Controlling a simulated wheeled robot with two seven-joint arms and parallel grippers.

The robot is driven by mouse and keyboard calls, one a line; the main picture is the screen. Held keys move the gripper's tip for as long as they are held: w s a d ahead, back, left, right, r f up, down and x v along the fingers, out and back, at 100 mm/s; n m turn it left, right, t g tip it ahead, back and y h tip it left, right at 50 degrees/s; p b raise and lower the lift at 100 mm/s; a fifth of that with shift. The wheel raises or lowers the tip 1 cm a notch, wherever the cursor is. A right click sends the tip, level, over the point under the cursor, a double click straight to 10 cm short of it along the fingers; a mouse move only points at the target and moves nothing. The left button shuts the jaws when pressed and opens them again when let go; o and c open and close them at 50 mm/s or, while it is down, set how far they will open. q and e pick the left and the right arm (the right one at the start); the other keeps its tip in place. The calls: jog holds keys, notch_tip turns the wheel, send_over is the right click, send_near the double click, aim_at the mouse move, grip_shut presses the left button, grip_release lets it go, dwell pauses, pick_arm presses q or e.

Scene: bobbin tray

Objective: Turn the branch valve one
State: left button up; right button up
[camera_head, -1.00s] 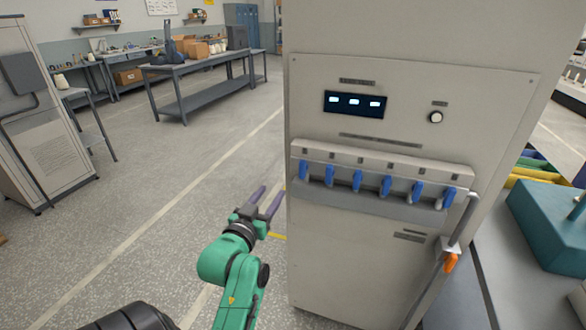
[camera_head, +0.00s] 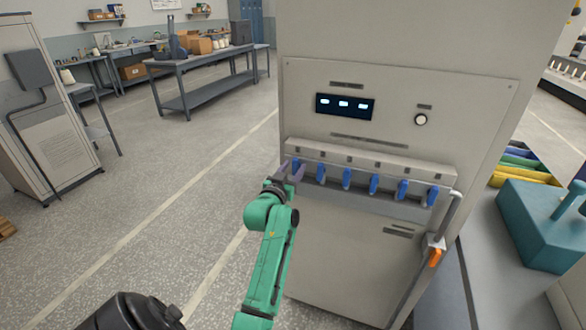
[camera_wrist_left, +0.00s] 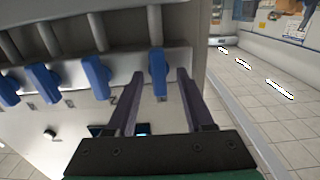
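A row of several blue valve handles (camera_head: 347,178) lines a ledge on the front of a grey cabinet (camera_head: 345,255). The branch valve one handle (camera_wrist_left: 158,75) is the end one, at the left of the row in the head view and at the right in the left wrist view. My left gripper (camera_head: 295,170) is at this handle. In the left wrist view its two dark fingers stand on either side of the handle, with a gap on each side, so it is open. The handle is mostly hidden behind the fingers in the head view. My right gripper is not in view.
The neighbouring blue handle (camera_wrist_left: 96,78) is close beside my left finger. Above the row are a lit display (camera_head: 345,105) and a round knob (camera_head: 421,119). An orange-handled lever (camera_head: 435,257) is at the cabinet's right edge. Open floor lies to the left.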

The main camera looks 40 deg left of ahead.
pick_arm(q)
grip_shut()
jog(key=shift+r+n, duration=0.1)
jog(key=shift+n, duration=0.2)
jog(key=n+p, duration=0.2)
jog(key=n, duration=0.1)
jog(key=n+p, duration=0.2)
jog(key=n, duration=0.2)
jog(key=shift+a+n, duration=0.15)
jog(key=shift+n, duration=0.25)
jog(key=n+p, duration=0.1)
jog(key=n, duration=0.2)
jog(key=n+p, duration=0.1)
jog(key=n, duration=0.2)
jog(key=n+p, duration=0.1)
jog(key=n, duration=0.2)
jog(key=shift+s+f, duration=0.1)
jog(key=shift+f, duration=0.25)
jog(key=shift+n, duration=0.4)
